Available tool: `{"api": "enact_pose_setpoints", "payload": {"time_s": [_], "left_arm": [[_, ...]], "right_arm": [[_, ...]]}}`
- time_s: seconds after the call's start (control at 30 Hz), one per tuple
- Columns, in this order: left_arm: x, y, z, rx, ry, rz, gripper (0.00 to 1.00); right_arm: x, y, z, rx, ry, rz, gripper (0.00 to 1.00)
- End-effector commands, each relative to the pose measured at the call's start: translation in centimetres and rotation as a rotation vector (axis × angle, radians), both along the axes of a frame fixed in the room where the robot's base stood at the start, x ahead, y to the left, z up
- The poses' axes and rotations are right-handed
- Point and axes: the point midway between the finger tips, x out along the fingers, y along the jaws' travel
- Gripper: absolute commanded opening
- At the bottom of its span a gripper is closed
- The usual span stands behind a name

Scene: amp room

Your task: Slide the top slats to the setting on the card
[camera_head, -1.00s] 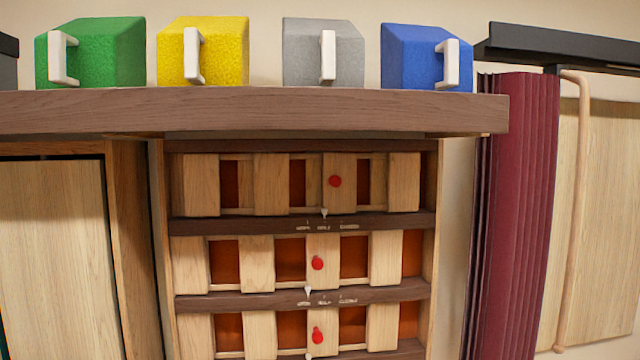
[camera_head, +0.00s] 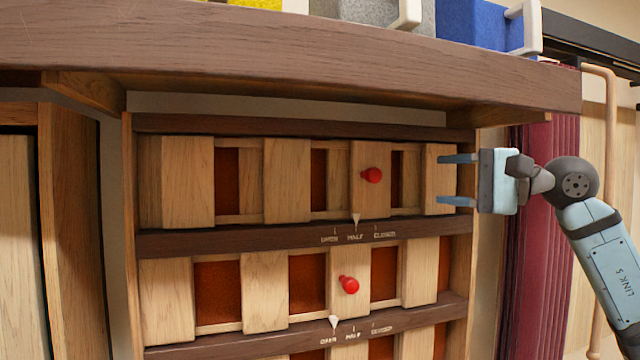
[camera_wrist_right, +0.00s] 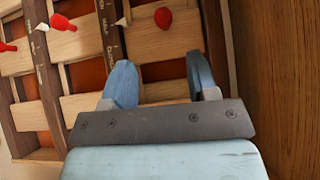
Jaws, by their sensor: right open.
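The top row of wooden slats (camera_head: 288,180) has dark red gaps between the slats. Its red knob (camera_head: 372,175) sits on a slat right of the middle. Its white pointer (camera_head: 356,219) points at HALF on the dark label rail (camera_head: 300,240), between OPEN and CLOSED. My right gripper (camera_head: 441,180) is open and empty, to the right of the knob at the row's right end, fingers pointing left. In the right wrist view the top knob (camera_wrist_right: 163,17) shows beyond the open fingers (camera_wrist_right: 162,75), apart from them. No card is visible. My left gripper is out of view.
A second row with a red knob (camera_head: 349,285) lies below, its pointer (camera_head: 334,321) near OPEN. A thick brown shelf (camera_head: 300,55) overhangs the rows and holds colored blocks with white handles. A maroon folded curtain (camera_head: 540,240) hangs at the right.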

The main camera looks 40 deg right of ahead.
Motion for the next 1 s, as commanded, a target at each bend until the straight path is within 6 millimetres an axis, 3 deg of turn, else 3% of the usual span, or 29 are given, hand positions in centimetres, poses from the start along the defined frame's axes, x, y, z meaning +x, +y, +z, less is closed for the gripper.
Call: {"api": "enact_pose_setpoints", "payload": {"time_s": [0.17,0.7,1.0], "left_arm": [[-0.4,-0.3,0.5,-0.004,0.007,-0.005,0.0],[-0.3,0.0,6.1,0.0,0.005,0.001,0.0],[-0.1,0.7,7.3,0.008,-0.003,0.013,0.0]], "right_arm": [[0.6,0.3,0.8,-0.047,-0.016,-0.024,0.54],[9.9,5.2,1.1,-0.041,-0.014,-0.02,0.54],[11.8,6.1,0.6,-0.038,-0.015,-0.02,0.54]]}}
